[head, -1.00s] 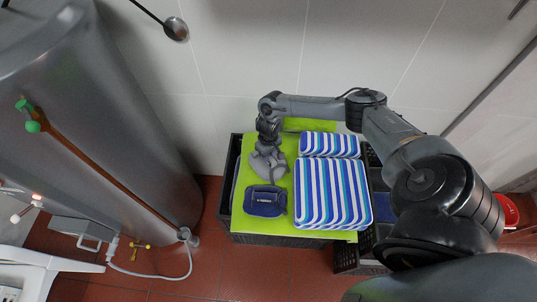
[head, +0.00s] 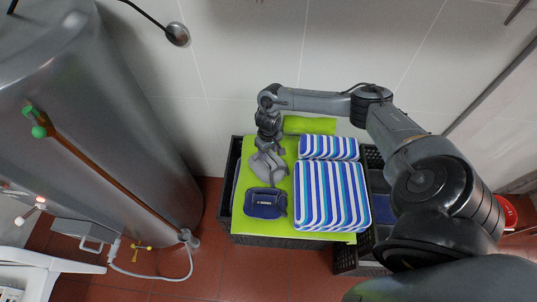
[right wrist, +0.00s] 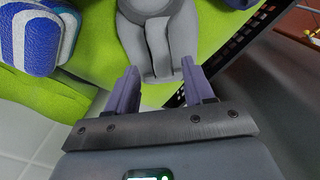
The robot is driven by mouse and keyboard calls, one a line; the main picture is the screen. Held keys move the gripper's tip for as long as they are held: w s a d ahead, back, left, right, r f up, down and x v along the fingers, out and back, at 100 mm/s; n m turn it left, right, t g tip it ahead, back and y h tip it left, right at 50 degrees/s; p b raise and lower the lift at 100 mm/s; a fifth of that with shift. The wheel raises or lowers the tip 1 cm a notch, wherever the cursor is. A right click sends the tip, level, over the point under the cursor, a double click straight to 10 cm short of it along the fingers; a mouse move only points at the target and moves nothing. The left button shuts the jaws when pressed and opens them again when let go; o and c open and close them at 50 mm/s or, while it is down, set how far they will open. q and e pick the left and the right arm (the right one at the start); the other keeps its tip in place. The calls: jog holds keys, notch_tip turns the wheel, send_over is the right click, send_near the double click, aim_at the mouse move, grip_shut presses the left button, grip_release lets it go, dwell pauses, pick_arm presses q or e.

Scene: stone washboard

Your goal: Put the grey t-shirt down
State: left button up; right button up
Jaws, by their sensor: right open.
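The grey t-shirt (head: 265,165) lies folded in a small heap on the lime-green surface (head: 247,222), towards its left side. It also shows at the top of the right wrist view (right wrist: 152,38), with its lower folds just beyond my fingertips. My right gripper (head: 268,146) is at the far end of the t-shirt, pointing down. My left gripper is not in view.
A dark blue pouch (head: 265,203) lies in front of the t-shirt. Blue-striped cushions (head: 331,194) lie to its right, and a green roll (head: 309,125) lies at the back. A black crate (head: 225,205) edges the surface. A grey tank (head: 95,110) stands left; the wall is close behind.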

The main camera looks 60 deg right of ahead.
notch_tip(320, 180, up, 6)
jog(key=r+p, duration=0.1)
jog(key=w+a+f+n+t+y, duration=0.1)
jog(key=a+f+n+t, duration=0.15)
jog(key=a, duration=0.75)
jog(key=w+a+f+n+t+y, duration=0.1)
jog(key=a+f+n, duration=0.25)
jog(key=a, duration=0.65)
jog(key=s+a+r+n+t, duration=0.2)
jog(key=a+r, duration=0.2)
jog(key=a, duration=0.7)
jog(key=s+d+r+m+g+h, duration=0.1)
jog(key=s+r, duration=0.3)
jog(key=s, duration=0.3)
jog(key=s+d+r+g, duration=0.1)
jog(key=s+d+r, duration=0.1)
jog(key=s+r, duration=0.2)
jog(key=s, duration=0.3)
jog(key=shift+d+m+h, duration=0.25)
jog(key=shift+m+h, duration=0.15)
jog(key=shift+r+p, duration=0.2)
jog(key=shift+p, duration=0.15)
